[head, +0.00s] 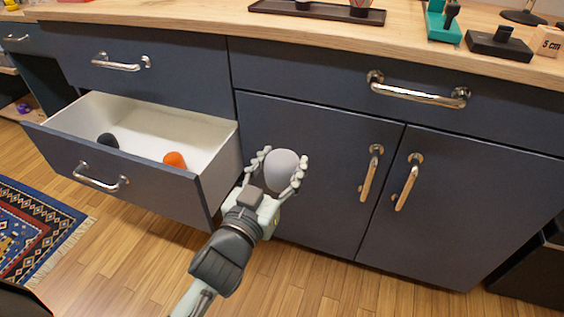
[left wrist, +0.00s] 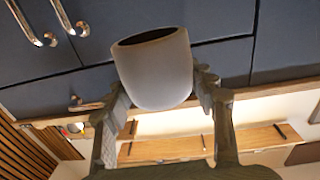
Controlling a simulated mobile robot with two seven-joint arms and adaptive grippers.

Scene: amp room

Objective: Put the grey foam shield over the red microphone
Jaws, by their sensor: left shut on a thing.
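The grey foam shield (head: 281,171) is held between the fingers of my left gripper (head: 279,178), in front of the cabinet doors. In the left wrist view the shield (left wrist: 155,75) is a grey cup with a dark opening facing away from the palm, and the gripper (left wrist: 160,92) is shut on its sides. The red microphone is not seen in either view. My right gripper is not in view.
An open drawer (head: 221,158) at the left holds a dark foam piece (head: 108,140) and an orange one (head: 175,160). The wooden counter (head: 190,17) above carries a dark tray (head: 315,10), a teal stand (head: 443,24) and a black base (head: 498,44). Handles stick out from the doors.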

